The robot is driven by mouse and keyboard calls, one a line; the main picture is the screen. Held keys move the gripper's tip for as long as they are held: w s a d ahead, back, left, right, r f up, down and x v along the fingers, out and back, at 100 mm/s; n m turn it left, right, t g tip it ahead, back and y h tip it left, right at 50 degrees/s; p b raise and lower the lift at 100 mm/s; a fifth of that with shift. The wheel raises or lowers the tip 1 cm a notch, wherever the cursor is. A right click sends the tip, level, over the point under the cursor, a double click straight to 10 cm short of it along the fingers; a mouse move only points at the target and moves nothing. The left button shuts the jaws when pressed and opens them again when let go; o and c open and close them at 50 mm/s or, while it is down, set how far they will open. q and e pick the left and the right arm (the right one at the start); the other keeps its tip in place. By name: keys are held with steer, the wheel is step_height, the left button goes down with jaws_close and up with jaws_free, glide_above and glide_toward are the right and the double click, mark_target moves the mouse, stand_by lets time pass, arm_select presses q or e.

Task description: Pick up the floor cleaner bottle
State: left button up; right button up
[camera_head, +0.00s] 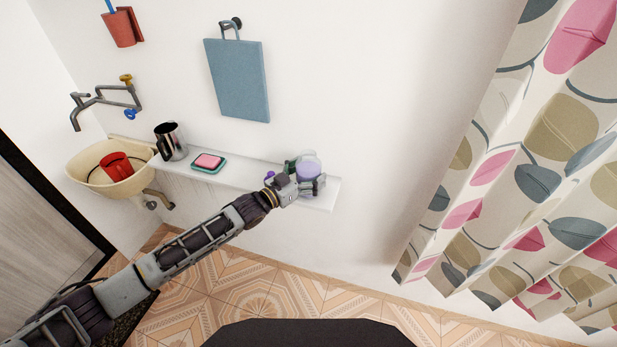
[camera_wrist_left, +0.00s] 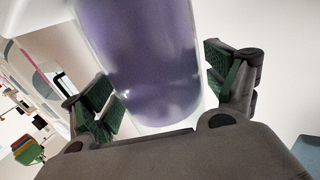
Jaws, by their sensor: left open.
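The floor cleaner bottle (camera_head: 309,168), clear with purple liquid, stands near the right end of the white wall shelf. My left gripper (camera_head: 305,182) is at the bottle, and its hand hides part of the bottle's lower side. In the left wrist view the purple bottle (camera_wrist_left: 145,60) fills the space between the two green-padded fingers of the open left gripper (camera_wrist_left: 160,92). A gap shows at the right finger; whether the left finger touches the bottle I cannot tell. My right gripper is not in view.
The white shelf (camera_head: 245,173) also holds a pink and teal soap dish (camera_head: 208,162) and a metal mug (camera_head: 171,142). A sink (camera_head: 90,170) with a red mug (camera_head: 116,166) is at left. A patterned curtain (camera_head: 540,150) hangs at right.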

arm_select(q)
steer(key=shift+c, duration=0.2)
steer(key=c, duration=1.4)
steer(key=shift+r, duration=0.1)
steer(key=shift+c, duration=0.3)
steer(key=shift+r, duration=0.1)
step_height(320, 180, up, 10)
